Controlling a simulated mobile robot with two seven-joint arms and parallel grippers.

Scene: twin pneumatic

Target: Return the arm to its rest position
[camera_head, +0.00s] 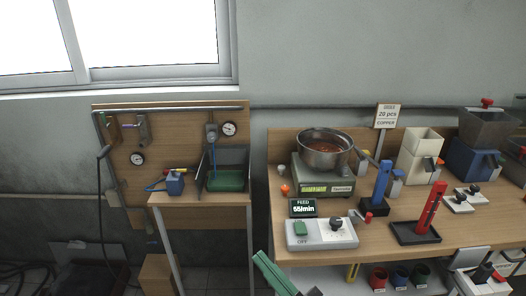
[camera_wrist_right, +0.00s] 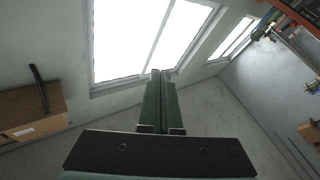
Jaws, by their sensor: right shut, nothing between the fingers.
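My right gripper (camera_head: 262,257) shows at the bottom middle of the head view, its green fingers pointing up and left in front of the workbench. In the right wrist view its two green fingers (camera_wrist_right: 156,76) lie together, shut, with nothing between them. The fingers point toward the window and wall. Most of my right arm is outside the head view. My left arm and gripper are not in view.
The wooden workbench (camera_head: 375,246) on the right carries a metal bowl (camera_head: 325,142) on a scale (camera_head: 322,179), a switch box (camera_head: 321,234) and a red-handled tool (camera_head: 430,207). A smaller table (camera_head: 200,199) stands left. A gap separates them.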

